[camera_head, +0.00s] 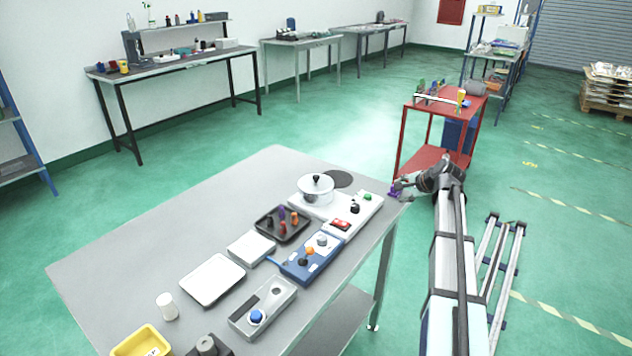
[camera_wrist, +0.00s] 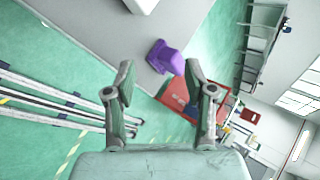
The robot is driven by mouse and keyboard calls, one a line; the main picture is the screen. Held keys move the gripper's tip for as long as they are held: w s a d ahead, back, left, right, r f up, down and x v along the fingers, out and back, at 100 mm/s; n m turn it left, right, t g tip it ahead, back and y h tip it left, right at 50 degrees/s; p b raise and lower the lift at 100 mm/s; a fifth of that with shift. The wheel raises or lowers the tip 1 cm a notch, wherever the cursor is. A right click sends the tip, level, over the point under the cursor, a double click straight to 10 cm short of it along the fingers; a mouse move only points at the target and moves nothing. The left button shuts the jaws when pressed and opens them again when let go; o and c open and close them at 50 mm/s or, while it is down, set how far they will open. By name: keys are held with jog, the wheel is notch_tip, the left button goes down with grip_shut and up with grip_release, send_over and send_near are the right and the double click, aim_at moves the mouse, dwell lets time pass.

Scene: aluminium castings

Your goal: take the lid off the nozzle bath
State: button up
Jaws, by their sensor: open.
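The nozzle bath (camera_head: 315,193) is a round pale pot on a white base unit (camera_head: 327,213) near the far end of the table. Its lid (camera_head: 316,180) with a black knob sits on top of it. My gripper (camera_head: 401,186) is at the table's far right corner, to the right of the bath and apart from it. In the wrist view my gripper (camera_wrist: 160,80) is open with nothing between its fingers. A purple object (camera_wrist: 166,57) stands on the table just beyond the fingertips; it also shows in the head view (camera_head: 393,192).
The grey table (camera_head: 130,262) also holds a dark tray (camera_head: 262,233) with coloured pieces, a blue control box (camera_head: 297,268), a grey unit with a blue button (camera_head: 262,306), a white cup (camera_head: 167,306) and a yellow bin (camera_head: 141,341). A red cart (camera_head: 412,103) stands beyond the corner.

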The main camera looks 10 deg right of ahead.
jog(key=w+a+r+g+p, duration=0.2)
jog(key=w+a+r, duration=0.1)
jog(key=a+r, duration=0.3)
jog(key=w+a+r+g+p, duration=0.2)
jog(key=w+a+r+g, duration=0.15)
jog(key=a, duration=0.35)
jog(key=m+g+h+p, duration=0.1)
jog(key=m+g+p, duration=0.1)
jog(key=g+p, duration=0.2)
send_near(316, 175)
jog(key=f+p, duration=0.3)
jog(key=shift+s+a+f, duration=0.15)
jog(key=shift+a+f, duration=0.2)
jog(key=shift+f, duration=0.05)
jog(key=shift+a+f+p, duration=0.1)
jog(key=shift+f+p, duration=0.55)
jog(key=shift+f, duration=0.65)
jog(key=shift+a+f+p, duration=0.15)
jog(key=shift+f+p, duration=0.45)
jog(key=shift+f, duration=0.75)
jog(key=shift+s, duration=0.1)
grip_shut()
